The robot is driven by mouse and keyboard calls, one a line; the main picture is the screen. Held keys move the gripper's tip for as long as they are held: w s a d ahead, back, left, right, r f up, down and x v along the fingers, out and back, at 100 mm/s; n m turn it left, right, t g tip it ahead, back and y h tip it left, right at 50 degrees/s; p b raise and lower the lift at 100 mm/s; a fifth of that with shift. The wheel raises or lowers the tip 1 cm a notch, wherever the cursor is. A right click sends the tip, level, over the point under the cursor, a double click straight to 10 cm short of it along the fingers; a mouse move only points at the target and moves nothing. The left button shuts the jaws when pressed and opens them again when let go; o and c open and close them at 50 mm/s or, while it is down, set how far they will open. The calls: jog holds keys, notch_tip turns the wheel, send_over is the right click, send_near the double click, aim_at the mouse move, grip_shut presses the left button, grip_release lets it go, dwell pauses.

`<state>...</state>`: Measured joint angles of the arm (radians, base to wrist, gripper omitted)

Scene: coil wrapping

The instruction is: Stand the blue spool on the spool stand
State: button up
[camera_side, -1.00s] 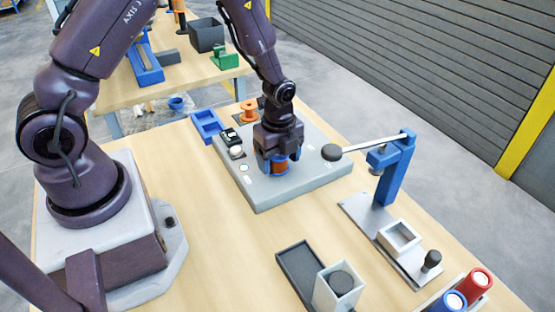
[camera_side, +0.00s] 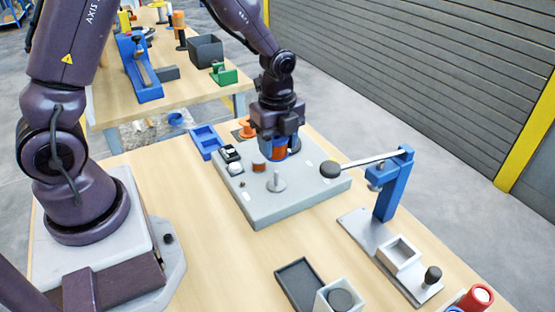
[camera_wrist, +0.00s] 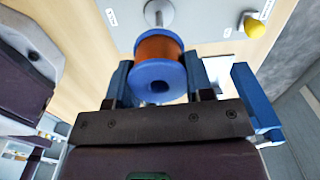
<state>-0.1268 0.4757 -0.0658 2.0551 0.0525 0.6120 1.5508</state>
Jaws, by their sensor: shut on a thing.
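The blue spool (camera_side: 281,155), wound with copper-orange wire, is held upright by my gripper (camera_side: 278,148) above the far part of the grey board. In the wrist view the spool (camera_wrist: 158,75) sits between the blue fingers of my gripper (camera_wrist: 160,80), its holed blue flange toward the camera. A grey peg on a round foot (camera_side: 277,182) stands bare on the board, nearer the side camera than the spool. The peg's foot (camera_wrist: 158,12) also shows at the wrist view's top edge. I cannot tell whether this peg is the spool stand.
An orange spool (camera_side: 246,128) stands behind my gripper. A small copper-coloured coil (camera_side: 259,165) and a white knob (camera_side: 235,168) are on the grey board (camera_side: 275,213). A lever with a black knob (camera_side: 330,169) reaches over the board's right side from a blue post (camera_side: 391,190).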

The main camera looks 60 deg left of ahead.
jog(key=shift+r, duration=0.7)
